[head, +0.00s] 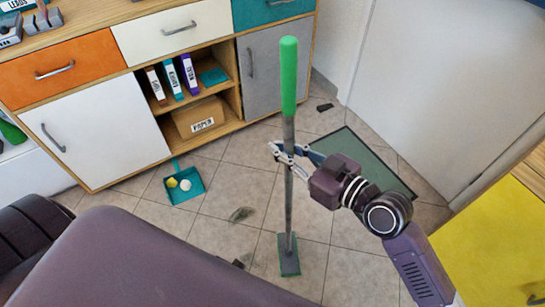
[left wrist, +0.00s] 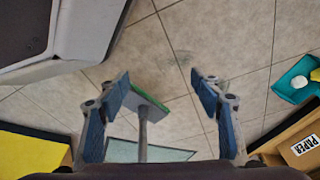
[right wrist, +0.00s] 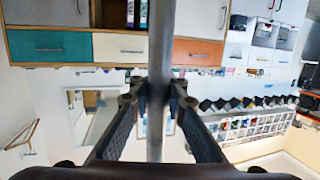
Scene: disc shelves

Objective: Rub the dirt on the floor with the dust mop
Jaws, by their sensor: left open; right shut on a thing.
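The dust mop (head: 289,130) stands nearly upright, with a green grip on top, a grey pole and a flat grey-green head (head: 289,258) on the tiled floor. My right gripper (head: 284,152) is shut on the pole below the green grip; the pole (right wrist: 158,100) runs between its fingers in the right wrist view. A dirt smudge (head: 241,214) lies on the floor left of the mop head, apart from it. A dark patch (head: 238,264) shows nearer, partly hidden by my body. My left gripper (left wrist: 160,78) is open and empty in the left wrist view, the mop head (left wrist: 150,102) showing beyond its fingers.
A teal dustpan (head: 183,198) holding small yellow and white things lies left of the dirt. A green mat (head: 375,150) lies behind my right arm. A small dark object (head: 324,107) lies near the wall. Cabinets (head: 105,130) stand behind; a yellow cabinet (head: 490,240) is at right.

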